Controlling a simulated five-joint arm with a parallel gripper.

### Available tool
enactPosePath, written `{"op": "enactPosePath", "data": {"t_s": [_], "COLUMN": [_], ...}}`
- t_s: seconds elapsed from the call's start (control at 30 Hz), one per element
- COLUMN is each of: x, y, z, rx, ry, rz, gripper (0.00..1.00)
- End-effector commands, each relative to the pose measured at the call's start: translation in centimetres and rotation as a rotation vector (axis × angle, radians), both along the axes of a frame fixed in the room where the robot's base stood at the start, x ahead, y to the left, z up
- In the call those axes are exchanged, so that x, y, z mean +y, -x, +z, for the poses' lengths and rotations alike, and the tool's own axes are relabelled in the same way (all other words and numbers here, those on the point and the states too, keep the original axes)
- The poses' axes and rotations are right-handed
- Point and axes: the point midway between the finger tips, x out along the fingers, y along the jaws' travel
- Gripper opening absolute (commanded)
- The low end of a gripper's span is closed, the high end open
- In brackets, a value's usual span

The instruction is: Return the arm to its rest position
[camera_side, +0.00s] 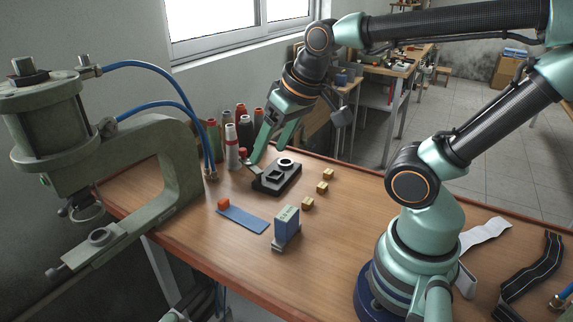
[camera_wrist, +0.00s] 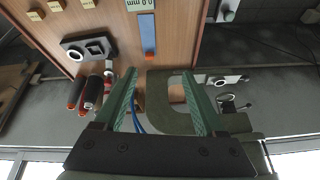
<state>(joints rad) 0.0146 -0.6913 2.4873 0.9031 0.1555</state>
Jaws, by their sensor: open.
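My arm reaches in from the right of the side view, over the wooden table (camera_side: 345,225). My gripper (camera_side: 264,158) hangs pointing down near the back edge of the table, beside the black fixture and the spools. Its two green fingers are apart with nothing seen between them. In the wrist view, my gripper (camera_wrist: 158,72) also shows its fingers spread and empty. The exact height of the fingertips above the table is hard to tell.
A black fixture (camera_side: 264,187) with a white ring, several small yellowish blocks (camera_side: 322,187), a blue strip (camera_side: 245,219) with an orange block (camera_side: 223,203), and a blue labelled box (camera_side: 287,224) stand on the table. Spools (camera_side: 246,130) stand behind; a green press (camera_side: 180,165) is left.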

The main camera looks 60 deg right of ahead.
Motion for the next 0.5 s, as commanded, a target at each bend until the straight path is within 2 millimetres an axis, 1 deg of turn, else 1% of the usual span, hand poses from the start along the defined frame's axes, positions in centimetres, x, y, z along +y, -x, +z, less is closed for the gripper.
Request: {"op": "enactPosePath", "data": {"t_s": [0.03,0.17,0.5], "x": [0.20,0.41,0.43], "y": [0.05,0.12,0.12], "z": [0.47,0.94,0.97], "rx": [-0.023,-0.047,-0.049], "ry": [0.025,0.066,0.071], "rz": [0.058,0.143,0.156], "gripper": [0.72,0.72,0.72]}}
